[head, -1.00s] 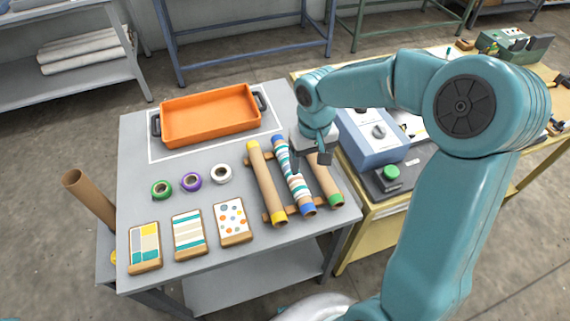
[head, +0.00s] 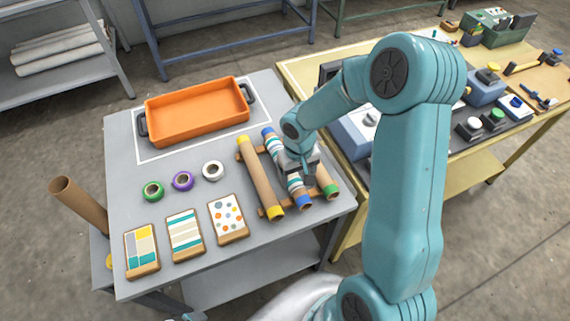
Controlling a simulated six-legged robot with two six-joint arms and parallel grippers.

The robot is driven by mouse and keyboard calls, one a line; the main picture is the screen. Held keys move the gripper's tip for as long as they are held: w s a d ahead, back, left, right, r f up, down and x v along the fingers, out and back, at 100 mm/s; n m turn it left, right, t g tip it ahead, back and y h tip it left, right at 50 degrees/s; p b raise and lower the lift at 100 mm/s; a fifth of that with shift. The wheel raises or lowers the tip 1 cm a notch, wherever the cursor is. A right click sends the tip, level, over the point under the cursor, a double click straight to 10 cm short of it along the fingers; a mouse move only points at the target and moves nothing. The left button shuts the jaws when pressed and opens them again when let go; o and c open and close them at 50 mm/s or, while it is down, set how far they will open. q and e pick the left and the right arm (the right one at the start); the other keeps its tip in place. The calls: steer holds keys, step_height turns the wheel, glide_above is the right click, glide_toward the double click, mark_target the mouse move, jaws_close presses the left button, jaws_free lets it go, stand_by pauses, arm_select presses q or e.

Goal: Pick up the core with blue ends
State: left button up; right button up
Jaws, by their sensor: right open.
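The core with blue ends (head: 272,145) is a tube wrapped in teal, white and brown stripes. It lies on a wooden rack on the grey table, between the core with yellow ends (head: 261,178) and the core with green ends (head: 328,186). My right gripper (head: 304,177) points down over the middle of the blue-ended core and hides part of it. Its jaws are open. I cannot tell whether the fingers touch the core. My left gripper is out of view.
An orange tray (head: 197,134) with dark handles stands at the back of the table (head: 205,262). Green, purple and white tape rolls (head: 182,181) and several patterned sample boards (head: 185,236) lie to the left. A yellow bench (head: 455,172) with devices stands at the right.

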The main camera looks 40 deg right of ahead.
mark_target(296, 182)
steer(key=f, duration=0.4)
steer(key=shift+w+f+p, duration=0.1)
steer(key=shift+w+p, duration=0.1)
steer(key=shift+p, duration=0.15)
steer(key=shift+d+f, duration=0.1)
steer(key=shift+f, duration=0.3)
steer(key=shift+s+r, duration=0.1)
steer(key=shift+r, duration=0.05)
steer(key=shift+c, duration=0.3)
steer(key=c, duration=1)
steer(key=shift+c, duration=0.5)
